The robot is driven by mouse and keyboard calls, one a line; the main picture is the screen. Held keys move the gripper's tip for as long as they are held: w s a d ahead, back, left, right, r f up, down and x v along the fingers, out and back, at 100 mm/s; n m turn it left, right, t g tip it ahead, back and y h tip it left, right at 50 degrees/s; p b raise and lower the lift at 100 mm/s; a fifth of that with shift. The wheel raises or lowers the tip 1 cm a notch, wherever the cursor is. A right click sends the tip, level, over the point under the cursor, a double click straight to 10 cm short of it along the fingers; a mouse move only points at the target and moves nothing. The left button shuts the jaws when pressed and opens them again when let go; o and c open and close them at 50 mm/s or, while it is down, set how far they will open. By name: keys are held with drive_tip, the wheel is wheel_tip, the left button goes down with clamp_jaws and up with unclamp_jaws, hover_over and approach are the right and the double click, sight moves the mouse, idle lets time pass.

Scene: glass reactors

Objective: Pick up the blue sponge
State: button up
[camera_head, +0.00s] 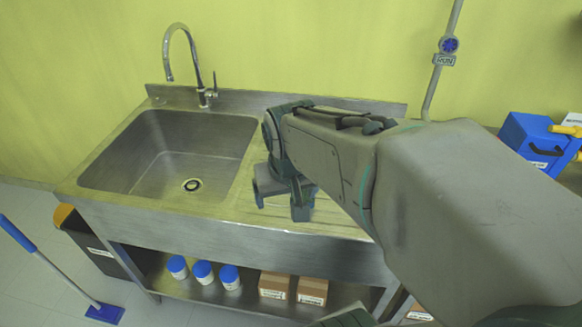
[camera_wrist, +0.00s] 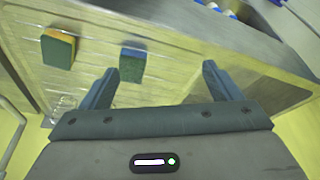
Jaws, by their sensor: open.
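The blue sponge appears between the finger lines, nearer the left finger, and apart from both. In the head view, my gripper (camera_head: 281,203) hangs over the drainboard right of the basin. My arm hides both sponges there.
The sink basin (camera_head: 165,150) with a tall faucet (camera_head: 183,60) is left of my gripper. A low back rim runs along the wall. Blue-lidded jars (camera_head: 203,272) and cardboard boxes (camera_head: 312,290) stand on the shelf below. A blue case (camera_head: 538,143) is at right.

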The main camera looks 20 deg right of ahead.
drive_tip(key=w+d+f+m+h+b, duration=0.15)
drive_tip(key=w+d+f+m, duration=0.25)
drive_tip(key=w+d, duration=0.5)
hover_over(305, 195)
wheel_tip(305, 195, down, 7)
drive_tip(key=shift+r, duration=0.2)
drive_tip(key=shift+w+a+x, duration=0.15)
drive_tip(key=shift+x, duration=1.4)
drive_tip(key=shift+w+a+x, duration=0.15)
drive_tip(key=shift+x, duration=1.4)
drive_tip(key=shift+f+b, duration=0.1)
drive_tip(key=shift+b, duration=0.3)
drive_tip(key=shift+c, duration=0.4)
drive_tip(key=c, duration=1)
